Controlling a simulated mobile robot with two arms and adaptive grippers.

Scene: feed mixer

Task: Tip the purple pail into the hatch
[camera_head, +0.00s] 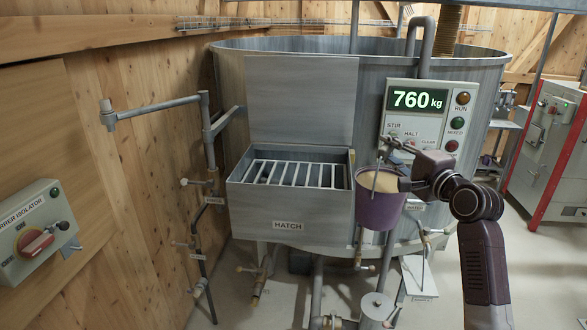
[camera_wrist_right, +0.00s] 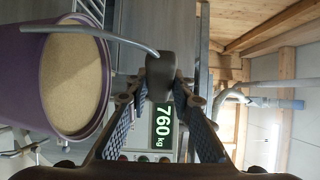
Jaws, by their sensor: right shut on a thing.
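The purple pail (camera_head: 379,210) hangs upright, filled with tan feed, just right of the hatch box. My right gripper (camera_head: 394,147) is shut on the grip of the pail's bail handle. In the right wrist view the fingers (camera_wrist_right: 168,90) close on the dark handle grip (camera_wrist_right: 160,75), and the pail (camera_wrist_right: 32,80) is at the left with its feed level showing. The hatch (camera_head: 288,225) is a grey metal box with a barred grate across its open top. Its lid (camera_head: 302,100) stands raised behind it. My left gripper is not in view.
The big mixer tank (camera_head: 475,80) stands behind the hatch. A control panel (camera_head: 428,115) reading 760 kg is close behind my right gripper. Pipes with valves (camera_head: 207,190) run left of the hatch. A stirrer isolator box (camera_head: 38,230) is on the left wall.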

